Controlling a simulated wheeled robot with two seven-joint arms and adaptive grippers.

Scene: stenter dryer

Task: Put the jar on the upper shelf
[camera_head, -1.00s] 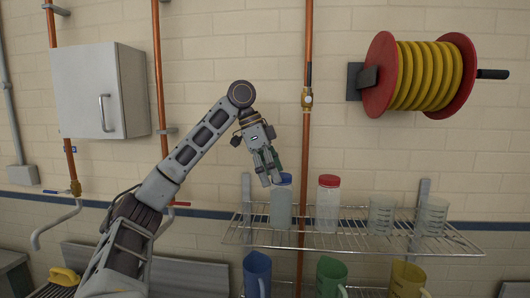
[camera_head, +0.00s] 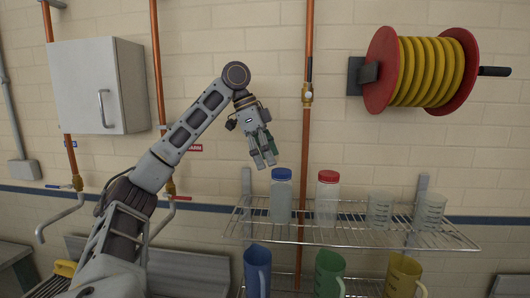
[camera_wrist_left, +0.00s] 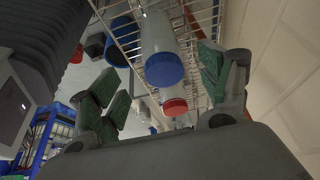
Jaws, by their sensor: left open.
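A clear jar with a blue lid (camera_head: 281,198) stands upright on the left part of the upper wire shelf (camera_head: 350,236). A similar jar with a red lid (camera_head: 327,200) stands to its right on the same shelf. My left gripper (camera_head: 265,163) is open and empty, just above and to the left of the blue lid, apart from it. In the left wrist view, the blue-lidded jar (camera_wrist_left: 160,45) shows between the spread green-padded fingers, with the red lid (camera_wrist_left: 174,106) beyond it. My right gripper is not in view.
Two clear beakers (camera_head: 380,211) (camera_head: 430,211) stand on the shelf's right part. Blue (camera_head: 257,272), green (camera_head: 329,275) and yellow (camera_head: 402,274) jugs stand below. A copper pipe (camera_head: 307,130) runs up the wall beside the gripper. A hose reel (camera_head: 420,72) hangs at upper right.

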